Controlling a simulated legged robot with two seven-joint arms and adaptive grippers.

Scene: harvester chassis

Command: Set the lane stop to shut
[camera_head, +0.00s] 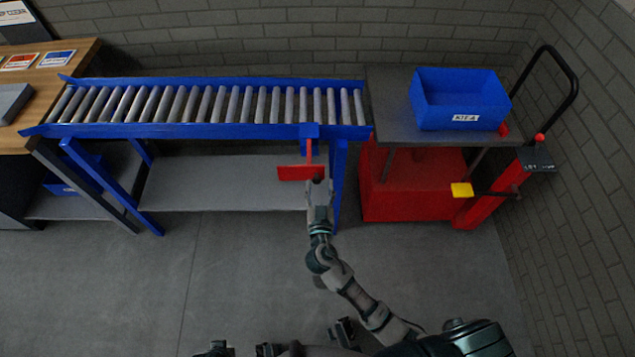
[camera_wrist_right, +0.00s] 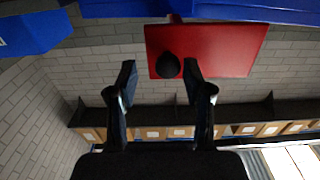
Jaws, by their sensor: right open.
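The lane stop is a red plate (camera_head: 298,173) on a red arm, hanging below a blue bracket (camera_head: 310,131) at the right end of the roller conveyor. In the right wrist view the red plate (camera_wrist_right: 215,45) fills the upper middle and carries a round black knob (camera_wrist_right: 168,66). My right gripper (camera_head: 318,186) is at the plate's lower right edge in the head view. In the wrist view its open fingers (camera_wrist_right: 159,69) appear on either side of the knob; I cannot tell whether they touch it.
The blue-railed conveyor (camera_head: 220,131) runs left to a wooden bench (camera_head: 70,55). A grey shelf (camera_head: 225,185) lies below it. At right stands a red cart (camera_head: 400,185) with a grey top, a blue bin (camera_head: 460,98) and a yellow pedal (camera_head: 461,190). The front floor is clear.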

